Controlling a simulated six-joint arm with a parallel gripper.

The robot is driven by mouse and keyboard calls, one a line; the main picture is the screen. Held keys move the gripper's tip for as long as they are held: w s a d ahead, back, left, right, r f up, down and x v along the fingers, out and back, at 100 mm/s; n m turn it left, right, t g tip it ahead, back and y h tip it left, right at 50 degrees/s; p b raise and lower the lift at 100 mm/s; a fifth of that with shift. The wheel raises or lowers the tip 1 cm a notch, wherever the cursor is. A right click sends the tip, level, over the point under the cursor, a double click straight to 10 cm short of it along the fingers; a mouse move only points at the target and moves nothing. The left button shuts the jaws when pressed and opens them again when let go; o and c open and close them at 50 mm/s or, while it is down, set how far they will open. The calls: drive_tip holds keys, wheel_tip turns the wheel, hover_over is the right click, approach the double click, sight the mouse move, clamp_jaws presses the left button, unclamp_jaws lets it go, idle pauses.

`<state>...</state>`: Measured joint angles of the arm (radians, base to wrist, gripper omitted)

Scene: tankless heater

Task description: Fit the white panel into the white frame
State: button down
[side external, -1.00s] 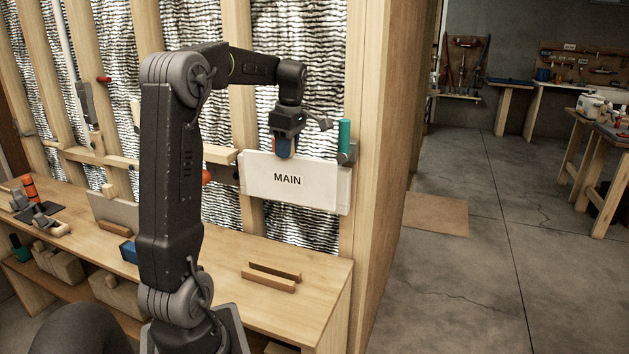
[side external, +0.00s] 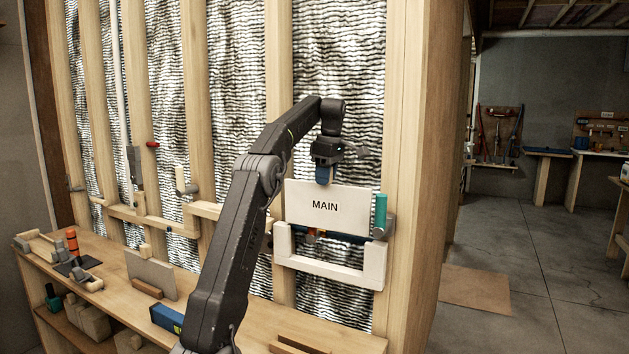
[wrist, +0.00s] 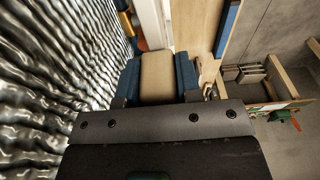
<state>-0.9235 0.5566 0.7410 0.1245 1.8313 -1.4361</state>
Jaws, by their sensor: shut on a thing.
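The white panel (side external: 350,196), marked MAIN, hangs upright below my gripper (side external: 323,178), which is shut on its top edge. The white U-shaped frame (side external: 330,271) is fixed on the stud wall, with an open top and a post at each side. The panel is above the frame's bottom bar, with a gap between. Its lower edge is near the post tops; whether it is in line with them in depth I cannot tell. In the wrist view, my blue fingers (wrist: 158,78) flank a tan piece I cannot identify for sure.
A green cylinder (side external: 380,211) in a grey holder stands close to the panel's right edge. A wooden rail (side external: 203,209) runs left of the frame. A wooden bench (side external: 240,335) below holds a blue box (side external: 166,318) and several tools.

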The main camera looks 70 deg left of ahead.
drive_tip(key=shift+w, duration=0.35)
drive_tip(key=shift+f, duration=5.4)
idle(2.2)
